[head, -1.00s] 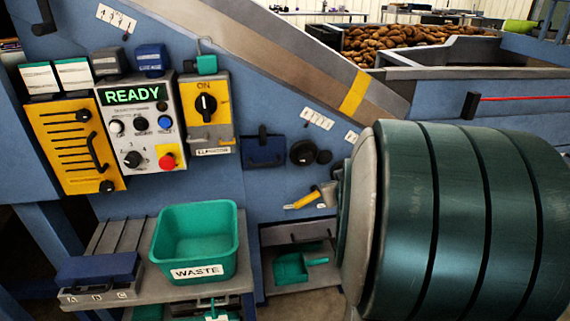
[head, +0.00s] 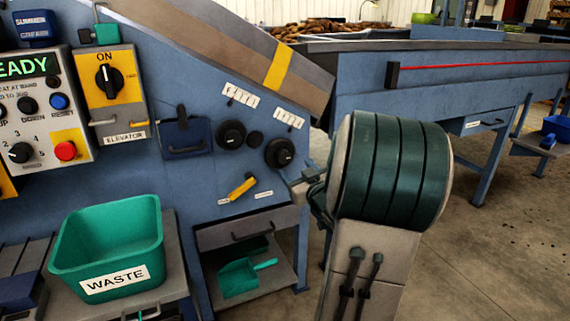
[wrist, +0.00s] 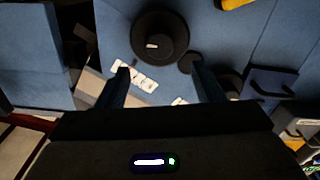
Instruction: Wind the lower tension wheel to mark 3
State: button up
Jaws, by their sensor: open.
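The lower tension wheel (head: 279,152) is a round black knob on the blue machine side, right of and below a similar upper wheel (head: 231,134). A white numbered scale (head: 289,119) sits above it; its digits are too small to read. In the wrist view, which looks upside down, the lower wheel (wrist: 160,30) appears large near the top, with a small white mark on its hub. Its scale (wrist: 140,77) shows between the fingers. My gripper (wrist: 160,72) is open and empty, facing the panel, with the wheel beyond its fingertips.
A small black knob (head: 255,139) lies between the wheels. A dark blue holder (head: 185,138) hangs left, and a yellow-handled tool (head: 242,187) sits below. A shelf with a green scoop (head: 240,278) and a green waste bin (head: 110,250) stand lower left. Open floor lies right.

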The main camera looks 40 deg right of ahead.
aim_at(284, 157)
jog(key=b+x, duration=0.2)
jog(key=x, duration=0.6)
jog(key=shift+w, duration=0.2)
jog(key=c, duration=1)
